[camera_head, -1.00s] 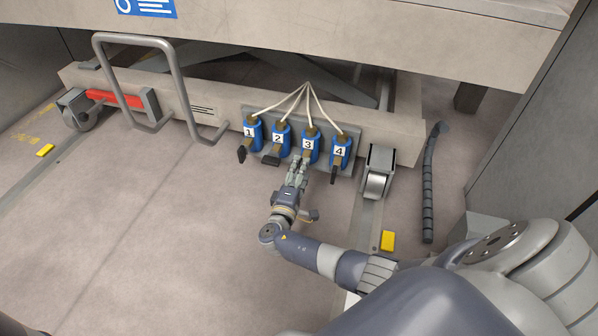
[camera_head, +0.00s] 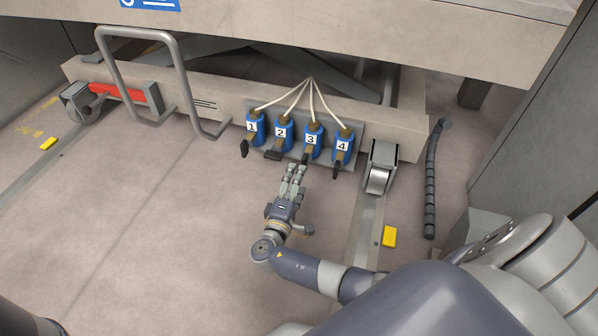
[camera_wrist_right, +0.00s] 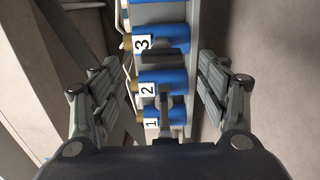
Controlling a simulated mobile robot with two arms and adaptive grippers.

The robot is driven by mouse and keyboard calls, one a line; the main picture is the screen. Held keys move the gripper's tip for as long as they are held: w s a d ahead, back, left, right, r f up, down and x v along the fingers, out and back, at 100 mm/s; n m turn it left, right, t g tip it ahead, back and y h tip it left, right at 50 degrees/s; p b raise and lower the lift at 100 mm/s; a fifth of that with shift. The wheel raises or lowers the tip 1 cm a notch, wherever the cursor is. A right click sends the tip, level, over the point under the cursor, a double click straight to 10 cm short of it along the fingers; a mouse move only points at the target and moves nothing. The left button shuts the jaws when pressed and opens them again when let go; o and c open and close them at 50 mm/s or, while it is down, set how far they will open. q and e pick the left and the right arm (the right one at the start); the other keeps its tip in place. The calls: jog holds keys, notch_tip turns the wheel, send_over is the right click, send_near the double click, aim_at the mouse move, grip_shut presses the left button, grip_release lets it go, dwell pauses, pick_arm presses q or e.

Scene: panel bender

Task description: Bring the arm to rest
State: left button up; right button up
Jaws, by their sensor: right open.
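My right gripper (camera_head: 293,170) is open and empty in the head view, a little in front of and below the row of blue valves on the machine's low beam. The valves are labelled 1 (camera_head: 254,128), 2 (camera_head: 283,134), 3 (camera_head: 313,142) and 4 (camera_head: 344,145), each with a dark handle. The handle of valve 2 (camera_head: 273,155) lies more sideways than the others. My left gripper is not seen.
White hoses (camera_head: 308,90) rise from the valves. A grey roller (camera_head: 380,167) stands right of them, and a dark flexible conduit (camera_head: 431,185) further right. A bent metal handle (camera_head: 181,75) stands at left.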

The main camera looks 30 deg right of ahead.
jog(key=shift+s+a, duration=0.35)
